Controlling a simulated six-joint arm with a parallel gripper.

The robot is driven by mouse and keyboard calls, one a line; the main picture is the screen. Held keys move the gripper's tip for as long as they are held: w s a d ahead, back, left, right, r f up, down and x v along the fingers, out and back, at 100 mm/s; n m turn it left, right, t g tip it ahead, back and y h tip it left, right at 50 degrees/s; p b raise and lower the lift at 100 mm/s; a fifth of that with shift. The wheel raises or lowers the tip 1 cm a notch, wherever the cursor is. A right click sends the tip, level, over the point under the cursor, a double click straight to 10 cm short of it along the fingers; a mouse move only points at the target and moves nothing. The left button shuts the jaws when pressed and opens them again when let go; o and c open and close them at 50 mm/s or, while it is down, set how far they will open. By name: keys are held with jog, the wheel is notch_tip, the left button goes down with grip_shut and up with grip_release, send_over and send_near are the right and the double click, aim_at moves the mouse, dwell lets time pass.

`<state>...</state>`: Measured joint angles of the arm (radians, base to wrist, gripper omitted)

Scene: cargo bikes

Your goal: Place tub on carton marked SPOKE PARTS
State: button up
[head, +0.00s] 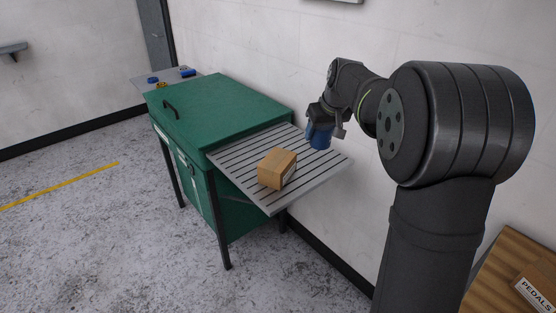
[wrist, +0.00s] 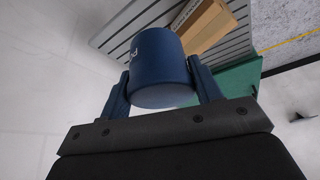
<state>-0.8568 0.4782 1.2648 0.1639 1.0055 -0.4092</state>
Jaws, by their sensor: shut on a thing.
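The blue tub (head: 319,137) is held in my gripper (head: 319,122) above the right back part of the slatted shelf. In the wrist view the tub (wrist: 158,65) sits between the two fingers of my gripper (wrist: 160,85), which is shut on it. Part of some white lettering shows on its side. A brown carton (head: 277,169) rests on the slatted shelf, to the left of and nearer than the tub. It also shows in the wrist view (wrist: 207,25), beyond the tub.
The slatted shelf (head: 240,168) juts from a green cabinet (head: 220,105) and is bare around the carton. A white wall stands close behind. Small blue and yellow items (head: 160,84) lie on a far side shelf. A carton marked PEDALS (head: 535,289) is at the lower right.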

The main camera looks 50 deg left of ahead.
send_near(274, 163)
jog(key=shift+w+a+r, duration=0.1)
jog(key=shift+w+a, duration=0.4)
jog(key=shift+a, duration=0.2)
jog(key=shift+s+a+f, duration=0.1)
jog(key=shift+a+f, duration=0.05)
jog(key=shift+f, duration=1.9)
jog(key=shift+f, duration=0.15)
jog(key=o, duration=1.1)
